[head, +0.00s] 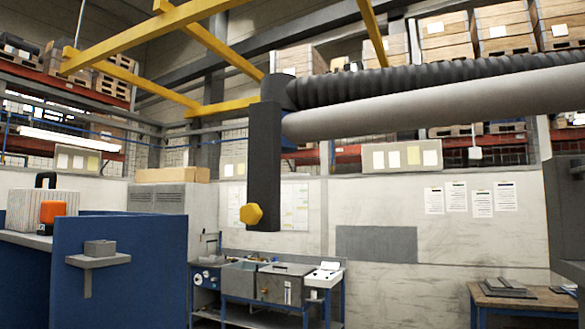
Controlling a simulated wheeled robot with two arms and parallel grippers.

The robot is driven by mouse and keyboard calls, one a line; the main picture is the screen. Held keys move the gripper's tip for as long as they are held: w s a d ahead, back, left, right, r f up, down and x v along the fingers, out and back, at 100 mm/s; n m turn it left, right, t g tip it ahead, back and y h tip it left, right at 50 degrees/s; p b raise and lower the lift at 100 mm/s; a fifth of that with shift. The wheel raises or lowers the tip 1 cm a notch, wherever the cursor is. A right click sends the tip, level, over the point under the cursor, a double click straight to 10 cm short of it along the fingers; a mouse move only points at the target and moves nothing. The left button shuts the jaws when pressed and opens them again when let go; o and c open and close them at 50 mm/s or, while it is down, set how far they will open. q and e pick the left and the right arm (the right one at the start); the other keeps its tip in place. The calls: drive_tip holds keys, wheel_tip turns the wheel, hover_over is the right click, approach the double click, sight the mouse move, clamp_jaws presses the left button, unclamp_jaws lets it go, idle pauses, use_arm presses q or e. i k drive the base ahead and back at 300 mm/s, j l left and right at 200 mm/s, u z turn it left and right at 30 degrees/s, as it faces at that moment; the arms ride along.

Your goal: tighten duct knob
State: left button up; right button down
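A yellow faceted knob (251,215) sits on the lower left side of a dark grey vertical duct arm (264,160) in the head view. The arm hangs in mid-air near the middle of the picture. At its top it meets a dark ribbed duct hose (420,80) and a smooth light grey tube (430,105), which both run off to the right. Neither of my grippers shows in this view, and nothing touches the knob.
Yellow overhead beams (150,35) cross the upper left. A blue partition (135,265) stands at the lower left with a small grey shelf (98,260). A blue workbench (268,285) is below the arm. A wooden table (525,300) is at the right.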

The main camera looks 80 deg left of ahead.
sight(250, 214)
drive_tip(key=l+u, duration=0.1)
drive_tip(key=u, duration=0.35)
drive_tip(key=i+l+u, duration=0.1)
drive_tip(key=u, duration=0.35)
drive_tip(key=l+u, duration=0.15)
drive_tip(key=u, duration=1.95)
drive_tip(key=i+l, duration=0.05)
drive_tip(key=l, duration=0.05)
